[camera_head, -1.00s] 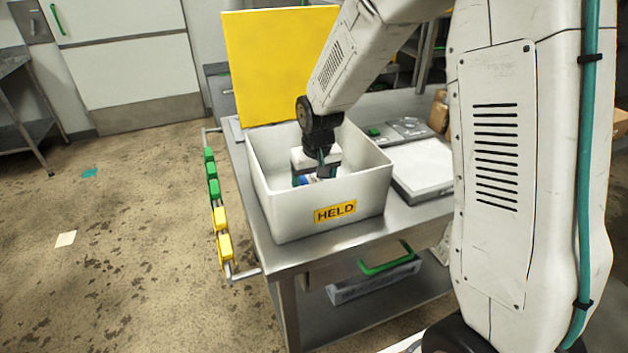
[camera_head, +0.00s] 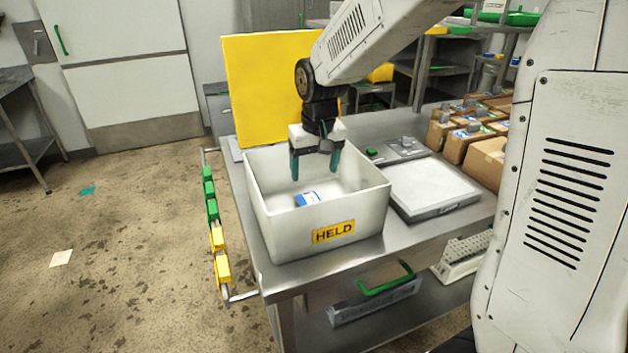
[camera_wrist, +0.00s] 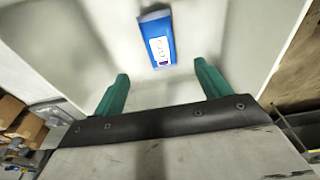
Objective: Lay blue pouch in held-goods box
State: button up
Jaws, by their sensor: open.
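The blue pouch (camera_head: 308,198), with a white label, lies on the floor of the white held-goods box (camera_head: 270,222). The box carries a yellow HELD label on its front and stands on the steel table. In the wrist view the pouch (camera_wrist: 158,38) lies beyond the fingertips, apart from them. My gripper (camera_head: 315,176) has two teal fingers spread wide with nothing between them. It hangs over the box with its fingertips above the pouch. In the wrist view both fingers (camera_wrist: 160,84) are clear of the pouch.
A yellow panel (camera_head: 268,85) stands behind the box. A scale with a pale plate (camera_head: 432,185) sits to the right of the box. Cardboard boxes (camera_head: 487,160) stand farther right. A rail with green and yellow tags (camera_head: 212,210) runs along the table's left side.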

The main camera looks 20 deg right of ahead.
jog(key=s+d+r, duration=0.1)
jog(key=s+r, duration=0.1)
jog(key=s, duration=0.8)
jog(key=s+d+r, duration=0.1)
jog(key=s+r, duration=0.2)
jog(key=s, duration=0.7)
jog(key=s+r, duration=0.2)
jog(key=s, duration=0.8)
jog(key=shift+d+r+g, duration=0.3)
jog(key=shift+d, duration=0.1)
